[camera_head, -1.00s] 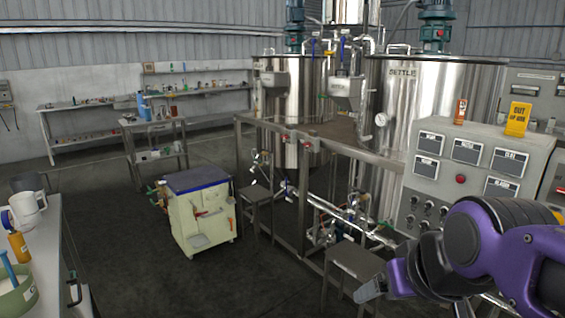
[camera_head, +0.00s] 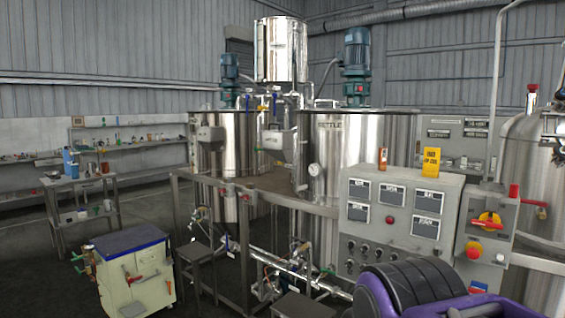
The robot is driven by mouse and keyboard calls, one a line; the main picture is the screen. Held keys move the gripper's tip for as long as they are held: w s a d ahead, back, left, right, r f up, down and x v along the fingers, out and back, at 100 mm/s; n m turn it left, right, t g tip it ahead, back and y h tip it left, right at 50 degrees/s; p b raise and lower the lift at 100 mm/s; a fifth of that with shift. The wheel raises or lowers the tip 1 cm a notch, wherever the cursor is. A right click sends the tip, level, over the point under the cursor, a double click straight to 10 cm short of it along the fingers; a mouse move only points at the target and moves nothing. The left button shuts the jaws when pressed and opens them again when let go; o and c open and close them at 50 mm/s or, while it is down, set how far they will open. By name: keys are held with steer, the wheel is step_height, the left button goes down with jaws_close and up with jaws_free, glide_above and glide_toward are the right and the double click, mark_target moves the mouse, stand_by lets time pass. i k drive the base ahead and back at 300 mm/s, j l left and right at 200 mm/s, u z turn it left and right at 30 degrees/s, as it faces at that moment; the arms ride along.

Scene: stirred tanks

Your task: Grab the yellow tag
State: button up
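The yellow tag (camera_head: 431,160) stands upright on top of the grey control panel (camera_head: 347,222), near the right part of its top edge. It has dark lettering on its face, too small to read fully. My purple and black arm shows at the bottom right, in front of the panel's lower part. My gripper is out of the picture, so its fingers and anything in them are hidden. No part of my arm that shows touches the tag.
A small orange-red item (camera_head: 382,158) stands left of the tag on the panel. A switch box (camera_head: 485,232) with a red and yellow knob adjoins the panel at right. Steel tanks (camera_head: 365,150) rise behind. A cream cart (camera_head: 134,278) and dark floor lie left.

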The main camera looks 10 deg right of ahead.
mark_target(430, 168)
steer(key=i+z, duration=0.1)
steer(key=z, duration=1.35)
steer(key=j+z, duration=0.45)
steer(key=i+j+z, duration=0.1)
steer(key=j+z, duration=0.15)
steer(key=z, duration=0.15)
steer(key=k+j+z, duration=0.1)
steer(key=j+z, duration=0.35)
steer(key=j, duration=0.35)
steer(key=k+j, duration=0.1)
steer(key=j, duration=0.55)
steer(key=z, duration=0.05)
